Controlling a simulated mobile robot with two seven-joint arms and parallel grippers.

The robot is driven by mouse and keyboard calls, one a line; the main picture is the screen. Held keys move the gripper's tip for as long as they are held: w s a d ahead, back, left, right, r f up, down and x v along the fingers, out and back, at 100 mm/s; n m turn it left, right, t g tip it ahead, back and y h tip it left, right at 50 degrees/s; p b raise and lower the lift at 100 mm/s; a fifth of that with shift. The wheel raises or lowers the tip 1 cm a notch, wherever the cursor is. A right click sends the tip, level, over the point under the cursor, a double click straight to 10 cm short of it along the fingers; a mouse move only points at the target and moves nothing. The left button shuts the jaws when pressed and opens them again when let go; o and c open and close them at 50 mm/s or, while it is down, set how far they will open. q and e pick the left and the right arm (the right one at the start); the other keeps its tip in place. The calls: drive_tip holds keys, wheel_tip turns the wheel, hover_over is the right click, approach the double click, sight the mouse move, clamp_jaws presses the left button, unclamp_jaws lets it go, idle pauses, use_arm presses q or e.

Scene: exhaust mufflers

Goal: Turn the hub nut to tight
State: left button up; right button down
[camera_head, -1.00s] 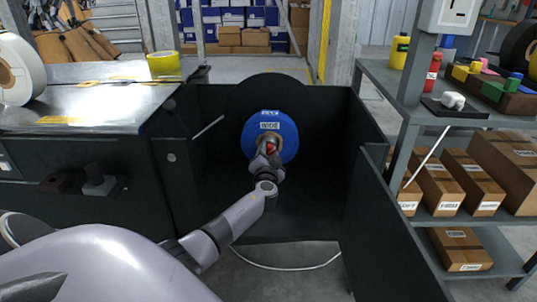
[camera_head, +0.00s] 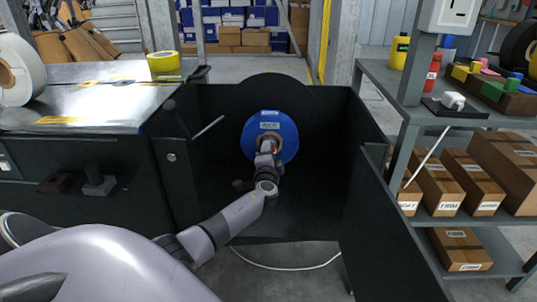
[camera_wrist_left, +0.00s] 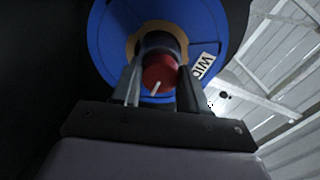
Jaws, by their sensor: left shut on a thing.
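The hub nut (camera_wrist_left: 160,73) is a red knob with a white line on its face, at the centre of a blue round reel (camera_wrist_left: 108,38) with a tan core. My left gripper (camera_wrist_left: 160,85) has one finger on each side of the nut and is shut on it. In the head view the reel (camera_head: 286,131) stands inside the dark open box, facing me. My left gripper (camera_head: 266,150) reaches its centre and mostly hides the nut there. My right gripper is not in view.
The dark box (camera_head: 225,105) has walls left, right and behind the reel. A metal bench (camera_head: 100,95) with a yellow tape roll (camera_head: 164,64) stands left. A grey shelf (camera_head: 455,222) with cartons stands right. A white cable (camera_head: 285,267) lies on the floor below.

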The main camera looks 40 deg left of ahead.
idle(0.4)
use_arm(q)
drive_tip(key=o, duration=1.1)
drive_tip(key=shift+c, duration=0.2)
drive_tip(key=shift+s+d, duration=0.1)
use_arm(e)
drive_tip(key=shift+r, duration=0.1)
use_arm(q)
drive_tip(key=p+v, duration=0.3)
drive_tip(key=v, duration=0.4)
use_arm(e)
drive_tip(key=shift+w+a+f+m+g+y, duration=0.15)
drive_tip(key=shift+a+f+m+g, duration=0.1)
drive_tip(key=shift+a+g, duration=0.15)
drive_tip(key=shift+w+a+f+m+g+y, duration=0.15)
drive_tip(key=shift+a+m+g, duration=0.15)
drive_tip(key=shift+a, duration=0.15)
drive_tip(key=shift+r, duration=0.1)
